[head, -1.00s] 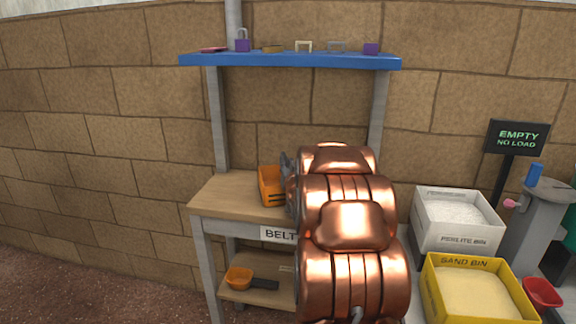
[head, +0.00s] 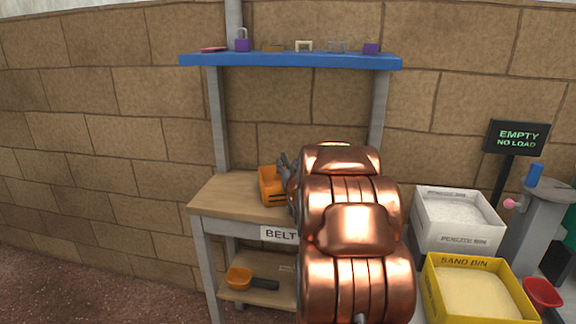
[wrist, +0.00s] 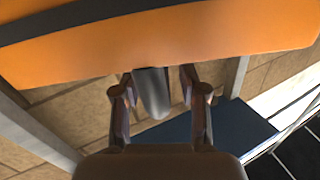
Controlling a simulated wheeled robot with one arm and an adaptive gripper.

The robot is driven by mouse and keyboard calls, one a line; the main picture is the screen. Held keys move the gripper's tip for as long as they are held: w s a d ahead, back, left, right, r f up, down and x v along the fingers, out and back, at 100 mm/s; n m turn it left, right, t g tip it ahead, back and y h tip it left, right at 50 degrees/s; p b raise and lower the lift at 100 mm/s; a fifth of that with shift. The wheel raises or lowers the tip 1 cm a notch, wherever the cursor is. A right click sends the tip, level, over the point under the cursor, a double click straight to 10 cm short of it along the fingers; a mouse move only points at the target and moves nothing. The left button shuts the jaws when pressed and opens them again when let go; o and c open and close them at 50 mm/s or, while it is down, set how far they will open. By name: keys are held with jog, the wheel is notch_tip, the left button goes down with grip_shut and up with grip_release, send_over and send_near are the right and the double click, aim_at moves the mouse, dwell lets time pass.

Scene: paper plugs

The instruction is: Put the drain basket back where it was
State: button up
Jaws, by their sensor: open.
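The orange basket (head: 269,187) stands on the wooden bench top, partly hidden behind my copper arm. In the wrist view a large orange body with a dark band, which looks like the same basket (wrist: 200,45), fills the top of the picture. A grey rounded handle (wrist: 152,95) sticks out from it, between my open fingers. My gripper (wrist: 158,76) is open around the handle; I cannot tell whether a finger touches it. In the head view only grey finger parts of my gripper (head: 284,165) show beside the basket.
The wooden bench (head: 222,195) has clear room at left. A blue shelf (head: 290,61) above holds several small items. An orange scoop (head: 238,277) lies on the lower shelf. A white perlite bin (head: 455,238) and yellow sand bin (head: 470,262) stand right, near an "EMPTY NO LOAD" sign (head: 517,138).

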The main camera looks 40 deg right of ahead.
jog(key=b+v, duration=0.5)
jog(key=v, duration=0.5)
jog(key=shift+s+a+b, duration=0.25)
jog(key=shift+s+b, duration=0.05)
